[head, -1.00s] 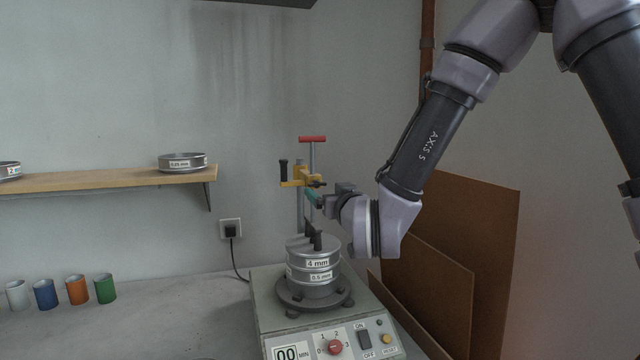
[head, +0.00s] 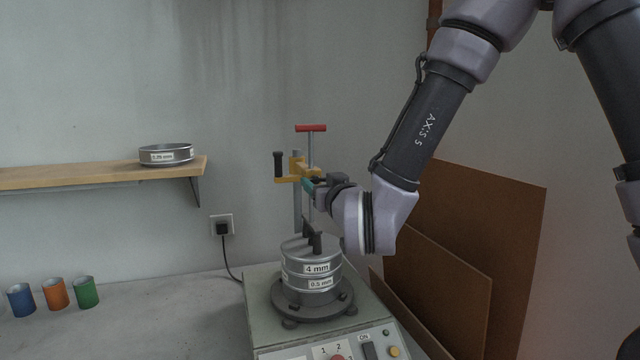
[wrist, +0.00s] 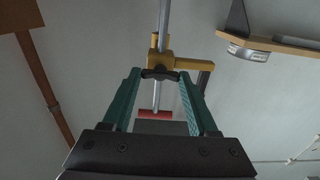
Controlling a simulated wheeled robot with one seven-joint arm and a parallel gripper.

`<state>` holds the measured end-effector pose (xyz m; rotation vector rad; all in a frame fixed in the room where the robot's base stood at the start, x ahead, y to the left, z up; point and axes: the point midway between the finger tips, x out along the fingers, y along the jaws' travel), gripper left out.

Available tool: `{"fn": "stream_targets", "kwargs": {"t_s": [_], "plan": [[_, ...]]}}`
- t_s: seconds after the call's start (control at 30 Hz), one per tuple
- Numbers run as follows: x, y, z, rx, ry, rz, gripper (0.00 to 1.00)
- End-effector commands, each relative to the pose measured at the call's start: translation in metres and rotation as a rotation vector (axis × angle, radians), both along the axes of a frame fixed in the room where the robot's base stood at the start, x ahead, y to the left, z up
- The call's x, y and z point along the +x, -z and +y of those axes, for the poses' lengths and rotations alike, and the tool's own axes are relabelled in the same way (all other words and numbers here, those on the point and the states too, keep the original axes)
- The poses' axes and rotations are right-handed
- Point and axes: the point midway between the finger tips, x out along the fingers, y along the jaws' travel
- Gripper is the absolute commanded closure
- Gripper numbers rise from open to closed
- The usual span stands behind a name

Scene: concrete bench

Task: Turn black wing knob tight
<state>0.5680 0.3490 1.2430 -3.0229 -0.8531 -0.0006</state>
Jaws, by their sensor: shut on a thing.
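The black wing knob (wrist: 160,74) sits on the yellow clamp arm (wrist: 159,60), with its wings lying crosswise between my fingertips in the wrist view. My gripper (wrist: 159,76) has teal fingers and is shut on the knob. In the head view my gripper (head: 309,188) reaches in from the right at the yellow clamp, and the knob is mostly hidden there. The clamp rides on an upright rod above a stack of sieves (head: 312,268) on the shaker. A red T-handle (head: 310,128) tops a thinner rod, and a black grip (head: 278,164) stands at the clamp's left.
The shaker base (head: 262,315) has a control panel at its front. A wooden shelf (head: 100,174) with a sieve pan (head: 166,154) is on the left wall. Several coloured cups (head: 54,294) stand on the bench. Brown boards (head: 480,215) lean behind my arm at right.

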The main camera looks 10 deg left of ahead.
Motion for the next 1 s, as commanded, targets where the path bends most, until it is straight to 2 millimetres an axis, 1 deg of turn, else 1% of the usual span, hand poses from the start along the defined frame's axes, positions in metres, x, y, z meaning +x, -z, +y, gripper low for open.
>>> {"fn": "stream_targets", "kwargs": {"t_s": [0.03, 0.1, 0.37, 0.57, 1.0], "plan": [[0.0001, 0.0, 0.0001, 0.0, 0.0, 0.0, 0.71], [0.0001, 0.0, 0.0001, 0.0, 0.0, 0.0, 0.96], [0.0, 0.0001, 0.0001, 0.02, 0.0, 0.013, 0.96], [-0.0001, 0.0006, 0.0002, 0.095, 0.0, 0.059, 0.96], [-0.0005, 0.0014, 0.0001, 0.422, 0.0, 0.262, 0.96]]}}
